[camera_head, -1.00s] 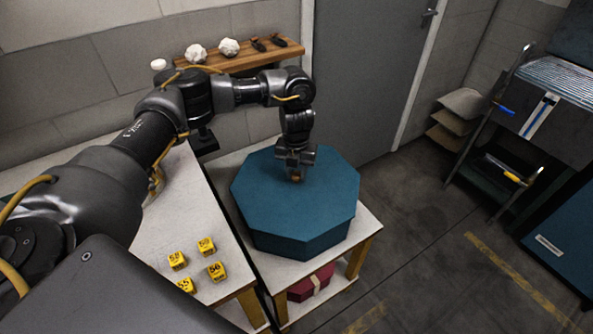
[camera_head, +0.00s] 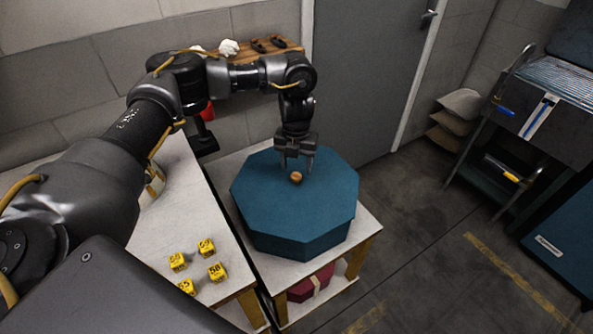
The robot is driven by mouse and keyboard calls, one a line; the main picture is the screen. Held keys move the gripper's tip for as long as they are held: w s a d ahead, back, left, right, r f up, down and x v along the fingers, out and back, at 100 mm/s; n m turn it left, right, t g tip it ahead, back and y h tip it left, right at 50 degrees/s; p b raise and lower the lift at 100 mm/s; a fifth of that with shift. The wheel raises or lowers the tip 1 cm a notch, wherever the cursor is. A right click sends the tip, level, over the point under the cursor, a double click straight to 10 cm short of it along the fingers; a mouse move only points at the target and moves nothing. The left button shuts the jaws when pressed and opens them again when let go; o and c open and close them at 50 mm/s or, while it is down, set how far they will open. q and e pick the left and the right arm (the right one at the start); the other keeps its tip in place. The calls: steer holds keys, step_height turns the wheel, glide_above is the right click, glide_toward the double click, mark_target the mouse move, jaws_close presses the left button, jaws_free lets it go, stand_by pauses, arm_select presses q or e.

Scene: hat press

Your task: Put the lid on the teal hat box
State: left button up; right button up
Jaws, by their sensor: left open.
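The teal octagonal hat box (camera_head: 296,238) stands on a small white-topped table. Its teal lid (camera_head: 318,207) lies flat on top of it and looks level, with a round wooden knob (camera_head: 296,178) near its middle. My left gripper (camera_head: 295,165) points down just above and behind the knob, with its jaws apart and nothing between them. The knob shows clear of the fingers. My right gripper is not in view.
A white worktable (camera_head: 187,222) with several yellow numbered cubes (camera_head: 217,272) is at the left. A red box (camera_head: 311,283) sits on the shelf below the hat box. A wall shelf (camera_head: 262,52) is behind my arm.

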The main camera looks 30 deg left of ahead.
arm_select(q)
step_height(320, 180, up, 7)
stand_by(0.3)
